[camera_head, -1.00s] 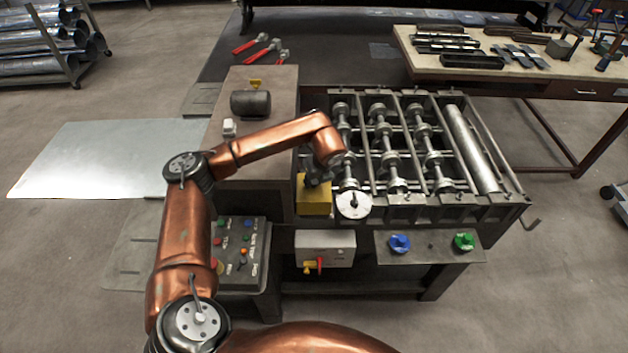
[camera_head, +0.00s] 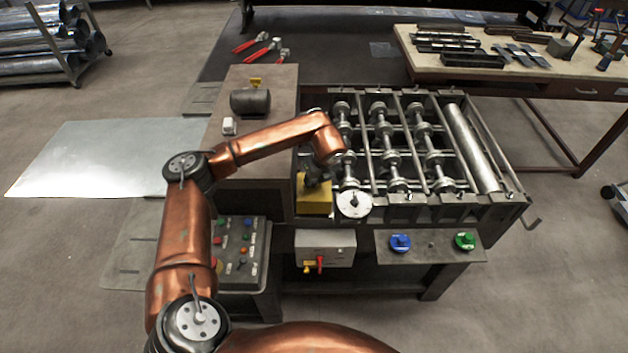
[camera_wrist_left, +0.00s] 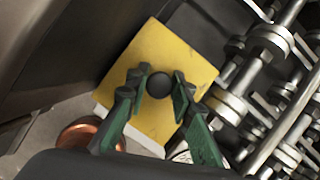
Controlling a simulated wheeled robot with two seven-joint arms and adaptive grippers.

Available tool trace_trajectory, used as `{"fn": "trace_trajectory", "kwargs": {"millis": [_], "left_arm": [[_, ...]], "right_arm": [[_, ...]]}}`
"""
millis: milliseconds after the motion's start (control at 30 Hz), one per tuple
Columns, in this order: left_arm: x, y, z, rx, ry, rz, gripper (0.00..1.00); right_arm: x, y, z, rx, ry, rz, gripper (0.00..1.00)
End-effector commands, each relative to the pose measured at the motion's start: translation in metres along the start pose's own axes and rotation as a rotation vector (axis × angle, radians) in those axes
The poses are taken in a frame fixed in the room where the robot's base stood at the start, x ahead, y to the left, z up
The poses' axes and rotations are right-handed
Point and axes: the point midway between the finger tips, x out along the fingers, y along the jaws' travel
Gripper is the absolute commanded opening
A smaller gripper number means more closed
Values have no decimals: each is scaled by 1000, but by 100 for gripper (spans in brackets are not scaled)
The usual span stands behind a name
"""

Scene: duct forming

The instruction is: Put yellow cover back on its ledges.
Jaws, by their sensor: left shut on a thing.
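The yellow cover (camera_head: 315,203) is at the left front corner of the roller machine, beside the round dial. In the left wrist view the cover (camera_wrist_left: 172,58) is a flat yellow plate with a dark round knob (camera_wrist_left: 160,84) in its middle. My left gripper (camera_head: 316,178) is above the cover, and in the left wrist view its green-padded fingers (camera_wrist_left: 158,92) are closed around the knob. The cover's ledges are hidden, so I cannot tell whether it rests on them. My right gripper is in neither view.
The roller machine (camera_head: 385,140) lies just right of the cover, with the white dial (camera_head: 354,204) close by. A grey control box (camera_head: 326,248) is below. Blue (camera_head: 400,242) and green (camera_head: 465,240) knobs sit on a front plate. A metal sheet (camera_head: 95,160) lies at left.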

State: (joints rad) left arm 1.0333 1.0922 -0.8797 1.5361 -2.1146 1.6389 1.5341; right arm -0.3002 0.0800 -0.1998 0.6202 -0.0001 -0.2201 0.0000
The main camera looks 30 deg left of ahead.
Motion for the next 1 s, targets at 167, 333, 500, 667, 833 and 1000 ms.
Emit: {"fn": "trace_trajectory", "kwargs": {"millis": [167,333,500,667,833,1000], "left_arm": [[2,0,0,-1,-1,-1,0],[7,0,-2,-1,-1,-1,0],[11,0,-4,-1,-1,-1,0],[11,0,-4,-1,-1,-1,0],[10,0,-4,-1,-1,-1,0],[10,0,-4,-1,-1,-1,32]], "right_arm": [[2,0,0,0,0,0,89],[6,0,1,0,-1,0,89],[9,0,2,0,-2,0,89],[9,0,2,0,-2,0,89],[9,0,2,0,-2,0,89],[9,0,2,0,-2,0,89]]}}
